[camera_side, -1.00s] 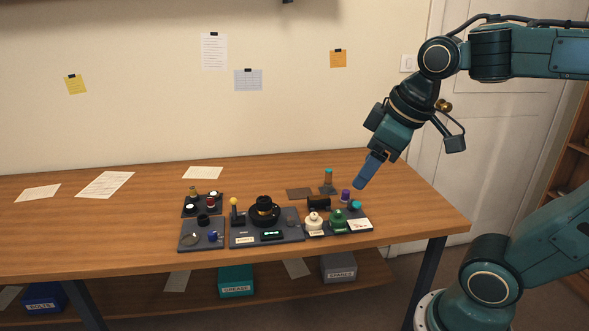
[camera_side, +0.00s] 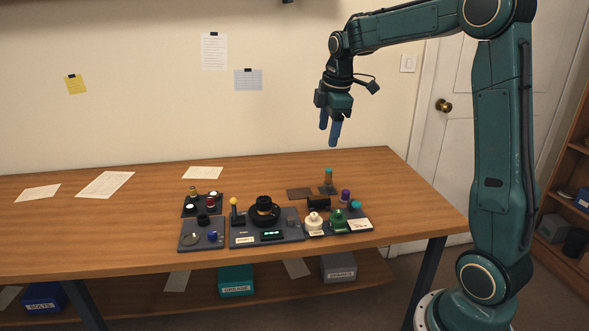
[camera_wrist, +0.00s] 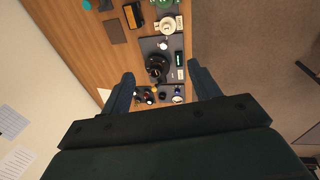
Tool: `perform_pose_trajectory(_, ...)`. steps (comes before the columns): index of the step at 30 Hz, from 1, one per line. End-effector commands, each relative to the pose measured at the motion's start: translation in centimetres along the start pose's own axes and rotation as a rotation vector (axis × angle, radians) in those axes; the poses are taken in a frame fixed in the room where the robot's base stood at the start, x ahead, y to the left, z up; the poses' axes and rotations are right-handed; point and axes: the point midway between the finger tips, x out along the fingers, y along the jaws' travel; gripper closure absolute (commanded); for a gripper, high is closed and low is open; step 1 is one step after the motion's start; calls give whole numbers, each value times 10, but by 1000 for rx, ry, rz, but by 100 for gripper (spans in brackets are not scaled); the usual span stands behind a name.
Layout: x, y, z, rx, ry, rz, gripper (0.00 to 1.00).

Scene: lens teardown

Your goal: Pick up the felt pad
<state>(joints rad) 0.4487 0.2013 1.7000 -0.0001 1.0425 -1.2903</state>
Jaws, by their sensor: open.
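The felt pad (camera_side: 300,193) appears to be the flat brown square lying on the table behind the dark trays. It also shows in the wrist view (camera_wrist: 115,31), toward the upper left, beyond the fingertips. Its surface is clear, with nothing on top. My gripper (camera_side: 329,134) hangs in the air high above the table's back right, fingers pointing down. In the wrist view its two blue fingers (camera_wrist: 160,73) are spread apart with nothing between them. The gripper is open and empty, well apart from the pad.
A post with a teal top (camera_side: 328,180) stands just right of the pad. A black cylinder (camera_side: 318,203) lies in front of it. The middle tray (camera_side: 290,235) holds a black lens. Small parts fill the left trays (camera_side: 190,243). Bare wood lies behind the pad.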

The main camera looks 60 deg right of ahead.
Motion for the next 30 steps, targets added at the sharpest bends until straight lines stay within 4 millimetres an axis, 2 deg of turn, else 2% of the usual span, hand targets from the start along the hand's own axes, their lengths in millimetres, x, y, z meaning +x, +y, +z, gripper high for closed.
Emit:
perform_pose_trajectory(1,11,12,6,-26,-8,-14,38)
perform_pose_trajectory(6,42,47,28,-141,-23,-51,38)
perform_pose_trajectory(15,107,96,79,-343,-28,-124,38)
perform_pose_trajectory(24,168,122,131,-516,-8,-185,38)
perform_pose_trajectory(30,184,127,146,-566,0,-200,38)
